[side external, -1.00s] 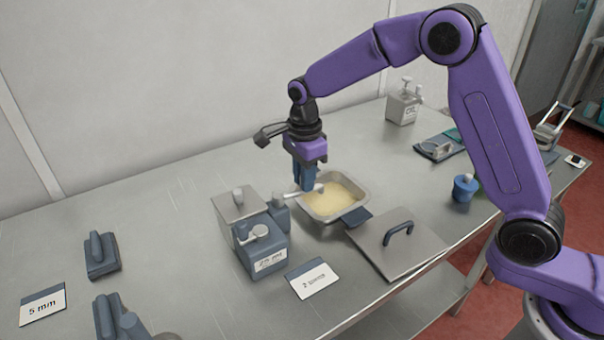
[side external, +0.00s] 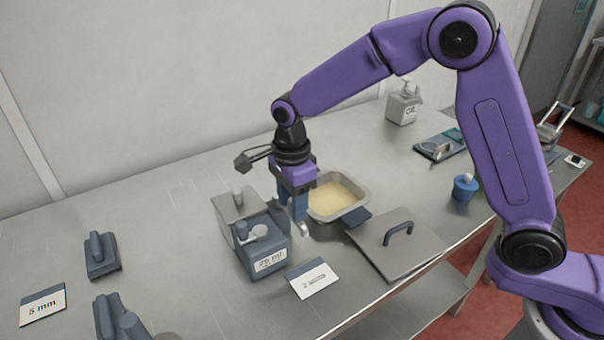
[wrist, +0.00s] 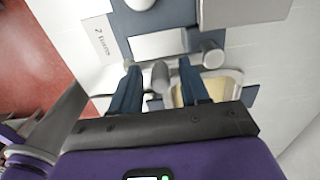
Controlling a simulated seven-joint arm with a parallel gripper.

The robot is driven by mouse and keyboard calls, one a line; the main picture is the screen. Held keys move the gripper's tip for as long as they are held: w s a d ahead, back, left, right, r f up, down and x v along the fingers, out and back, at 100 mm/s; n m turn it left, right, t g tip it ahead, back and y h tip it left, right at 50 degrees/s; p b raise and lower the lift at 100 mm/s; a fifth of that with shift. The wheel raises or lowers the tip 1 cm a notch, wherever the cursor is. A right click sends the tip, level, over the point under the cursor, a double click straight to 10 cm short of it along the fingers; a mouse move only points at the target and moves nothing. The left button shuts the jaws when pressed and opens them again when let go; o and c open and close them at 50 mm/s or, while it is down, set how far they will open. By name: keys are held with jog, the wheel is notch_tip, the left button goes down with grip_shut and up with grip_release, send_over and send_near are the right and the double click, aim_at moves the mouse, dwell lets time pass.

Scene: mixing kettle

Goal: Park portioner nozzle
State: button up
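The portioner (side external: 262,250) is a blue-grey box labelled 25 ml, with a steel lid and a pale lever knob on its front. Its metal nozzle (side external: 303,230) shows at the box's right side, below my fingers and clear of the tray. My gripper (side external: 294,212) points down beside the box. In the wrist view its two blue fingers (wrist: 158,84) are apart, with a short grey peg (wrist: 160,76) between them and visible gaps on both sides. The fingers hide part of the nozzle in the side view.
A steel tray of yellow mix (side external: 338,195) stands just right of my gripper. A steel lid with a blue handle (side external: 402,245) lies to its right. A small card (side external: 313,278) lies in front of the portioner. Blue tools (side external: 102,255) and a 5 mm card (side external: 43,305) are at left.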

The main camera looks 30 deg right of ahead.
notch_tip(320, 180, up, 14)
dwell(1.7)
